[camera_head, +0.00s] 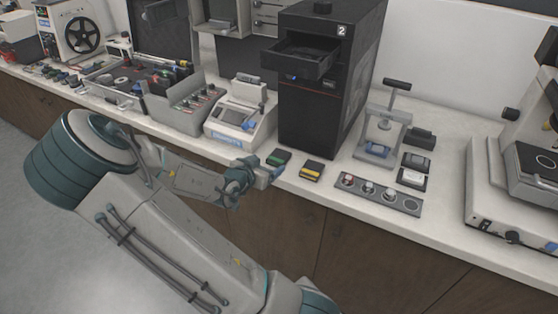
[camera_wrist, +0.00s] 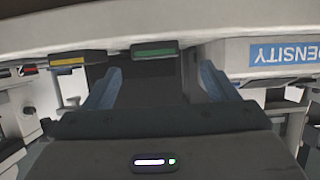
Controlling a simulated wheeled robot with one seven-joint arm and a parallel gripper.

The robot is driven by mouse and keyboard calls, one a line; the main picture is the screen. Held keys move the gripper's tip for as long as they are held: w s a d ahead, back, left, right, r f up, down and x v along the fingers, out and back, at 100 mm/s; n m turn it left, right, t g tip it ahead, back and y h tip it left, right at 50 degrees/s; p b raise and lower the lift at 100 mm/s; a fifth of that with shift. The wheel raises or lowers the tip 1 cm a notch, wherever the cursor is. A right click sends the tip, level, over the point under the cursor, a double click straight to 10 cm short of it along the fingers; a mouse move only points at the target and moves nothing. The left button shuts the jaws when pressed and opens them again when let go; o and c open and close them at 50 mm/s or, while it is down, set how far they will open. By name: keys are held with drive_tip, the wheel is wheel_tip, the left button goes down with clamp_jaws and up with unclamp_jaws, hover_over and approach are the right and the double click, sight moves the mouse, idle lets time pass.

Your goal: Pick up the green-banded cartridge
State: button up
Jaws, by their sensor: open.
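The green-banded cartridge (camera_head: 279,157) is a small dark block with a green band. It lies near the front edge of the counter, before the black cabinet. In the wrist view the green-banded cartridge (camera_wrist: 154,50) shows upside down, beyond and between my fingers. My gripper (camera_head: 277,173) is just in front of it at the counter edge, open and empty. In the wrist view both blue fingers of my gripper (camera_wrist: 160,82) stand apart. I see no contact with the cartridge.
A yellow-banded cartridge (camera_head: 312,170) lies close to the right. A white density instrument (camera_head: 241,115) stands to the left. The black cabinet (camera_head: 318,105) with an open drawer rises behind. A grey strip with several round pieces (camera_head: 378,193) and a small press (camera_head: 381,135) are further right.

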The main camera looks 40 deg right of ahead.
sight(278, 156)
drive_tip(key=shift+s+d+r+x, duration=0.1)
drive_tip(key=shift+x, duration=0.85)
drive_tip(key=shift+s+d+r+x, duration=0.1)
drive_tip(key=shift+r+x, duration=0.05)
drive_tip(key=shift+x, duration=0.85)
drive_tip(key=shift+s+d+r+x, duration=0.1)
drive_tip(key=shift+x, duration=0.85)
drive_tip(key=shift+w+d+f, duration=0.15)
drive_tip(key=shift+w+d, duration=0.1)
drive_tip(key=shift+d, duration=0.05)
drive_tip(key=c, duration=1.1)
